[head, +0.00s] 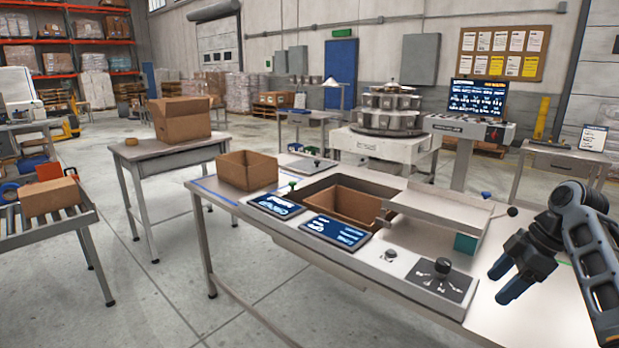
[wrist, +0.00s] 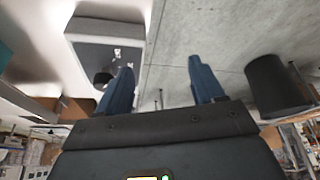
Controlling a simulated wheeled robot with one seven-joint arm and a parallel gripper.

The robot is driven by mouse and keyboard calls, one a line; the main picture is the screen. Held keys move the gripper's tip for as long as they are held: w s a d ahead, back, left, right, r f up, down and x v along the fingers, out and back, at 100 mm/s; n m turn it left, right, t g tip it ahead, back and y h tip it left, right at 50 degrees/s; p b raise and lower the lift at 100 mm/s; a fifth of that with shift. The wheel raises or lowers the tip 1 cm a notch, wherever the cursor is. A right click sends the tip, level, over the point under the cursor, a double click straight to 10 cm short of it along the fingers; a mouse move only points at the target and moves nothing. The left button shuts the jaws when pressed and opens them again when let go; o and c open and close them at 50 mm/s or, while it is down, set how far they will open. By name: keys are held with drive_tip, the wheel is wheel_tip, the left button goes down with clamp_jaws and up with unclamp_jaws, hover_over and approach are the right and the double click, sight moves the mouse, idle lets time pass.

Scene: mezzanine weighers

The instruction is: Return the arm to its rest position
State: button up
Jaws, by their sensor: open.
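My gripper (head: 511,281) is at the right of the head view, above the right end of the workbench (head: 495,315). Its two blue fingers are apart with nothing between them. In the wrist view the open gripper (wrist: 166,82) points toward the bench edge and the grey concrete floor. My arm is bent, with the forearm rising at the right edge of the head view.
The bench carries a dial panel (head: 440,279), two screens (head: 335,231), a raised metal tray (head: 440,209) and an open cardboard box (head: 247,172). Another box (head: 347,204) sits in the bench recess. A dark bin (wrist: 276,88) stands on the floor. Open floor lies left of the bench.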

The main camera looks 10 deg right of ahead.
drive_tip(key=s+a+f+m+t, duration=0.2)
drive_tip(key=a+f, duration=0.5)
drive_tip(key=f, duration=0.1)
drive_tip(key=s+a+f+m+t, duration=0.1)
drive_tip(key=s+a+f+m, duration=0.1)
drive_tip(key=a+f, duration=0.45)
drive_tip(key=s+a+f+m+t+h, duration=0.35)
drive_tip(key=s+a+f, duration=0.45)
drive_tip(key=s+a, duration=0.4)
drive_tip(key=s+a+r+m+t+h, duration=0.1)
drive_tip(key=s+r+m, duration=0.15)
drive_tip(key=s, duration=0.65)
drive_tip(key=s+a+r+m+t, duration=0.15)
drive_tip(key=s+r, duration=0.25)
drive_tip(key=s, duration=0.5)
drive_tip(key=s+r+t, duration=0.1)
drive_tip(key=s+r, duration=0.4)
drive_tip(key=r, duration=0.3)
drive_tip(key=s+r+t, duration=0.2)
drive_tip(key=s+r, duration=0.4)
drive_tip(key=r, duration=0.3)
drive_tip(key=shift+d, duration=0.2)
drive_tip(key=shift+s+m+y, duration=0.1)
drive_tip(key=shift+m+y, duration=0.15)
